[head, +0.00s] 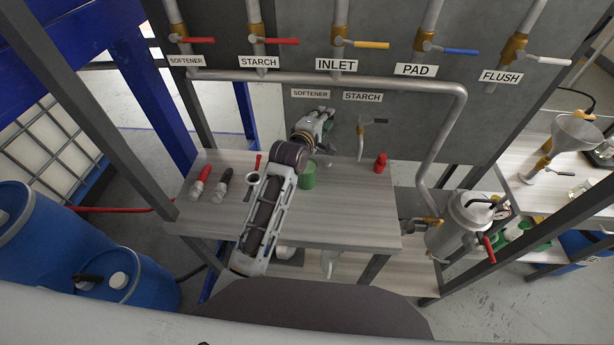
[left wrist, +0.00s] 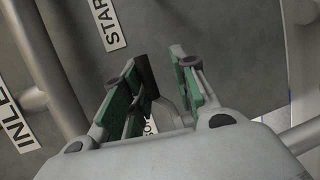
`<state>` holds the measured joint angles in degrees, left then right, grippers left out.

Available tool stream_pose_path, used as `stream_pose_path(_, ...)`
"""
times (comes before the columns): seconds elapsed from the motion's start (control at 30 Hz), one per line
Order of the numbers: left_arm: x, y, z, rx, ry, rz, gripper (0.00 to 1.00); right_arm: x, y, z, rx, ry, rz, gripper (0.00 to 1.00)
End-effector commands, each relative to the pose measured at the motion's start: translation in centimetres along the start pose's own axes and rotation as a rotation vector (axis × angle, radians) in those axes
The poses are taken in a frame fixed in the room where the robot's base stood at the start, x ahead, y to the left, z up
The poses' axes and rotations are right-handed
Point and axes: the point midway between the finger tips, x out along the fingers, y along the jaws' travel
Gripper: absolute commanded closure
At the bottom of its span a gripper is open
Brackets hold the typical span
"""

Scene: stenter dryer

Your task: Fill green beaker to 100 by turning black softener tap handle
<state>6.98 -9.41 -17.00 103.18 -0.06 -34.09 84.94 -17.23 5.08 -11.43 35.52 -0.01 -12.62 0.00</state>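The beaker's fill level cannot be read. My right gripper is not in view.
The small starch tap (head: 362,130) is right of my gripper. A steel pipe (head: 445,130) runs down to a metal pot (head: 465,220) at right.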

Motion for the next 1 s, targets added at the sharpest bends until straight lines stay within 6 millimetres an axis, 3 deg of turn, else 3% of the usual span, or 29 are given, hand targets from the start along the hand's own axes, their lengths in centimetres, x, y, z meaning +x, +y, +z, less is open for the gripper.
stream_pose_path(0.03, 0.1, 0.3, 1.9, -0.042, -0.02, 0.002, 0.67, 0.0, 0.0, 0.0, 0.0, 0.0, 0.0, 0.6)
stream_pose_path(0.43, -0.4, 0.7, 2.4, -0.043, -0.028, 0.01, 0.66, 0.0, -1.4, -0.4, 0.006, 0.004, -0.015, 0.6)
stream_pose_path(1.0, -4.4, 0.8, 2.4, -0.045, -0.03, 0.013, 0.66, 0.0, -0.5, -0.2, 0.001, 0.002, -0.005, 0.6)
